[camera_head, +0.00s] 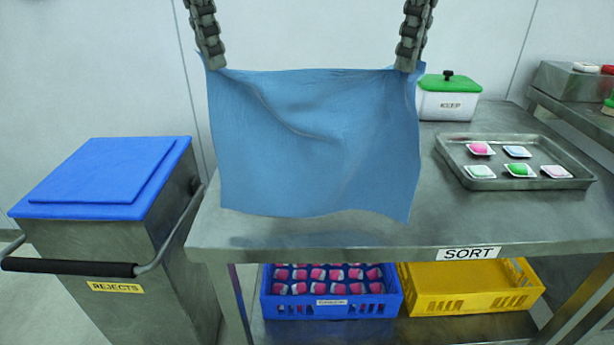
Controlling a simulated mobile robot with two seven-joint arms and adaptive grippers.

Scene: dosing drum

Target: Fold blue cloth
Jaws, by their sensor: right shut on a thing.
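The blue cloth (315,140) hangs spread out in the air, in front of and above the steel table. Its top edge runs nearly straight between my two grippers, with a few soft folds below it. My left gripper (214,62) is shut on the cloth's upper left corner. My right gripper (406,66) is shut on its upper right corner. The cloth's lower edge hangs free, with a faint shadow on the table below it. The cloth hides the table's back left part.
The steel table (480,220) carries a tray (490,184) of several small packs and a green-lidded white box (448,100). A blue-lidded rejects bin (105,175) stands left. Blue (330,308) and yellow (470,290) crates sit on the lower shelf. The table's front right is clear.

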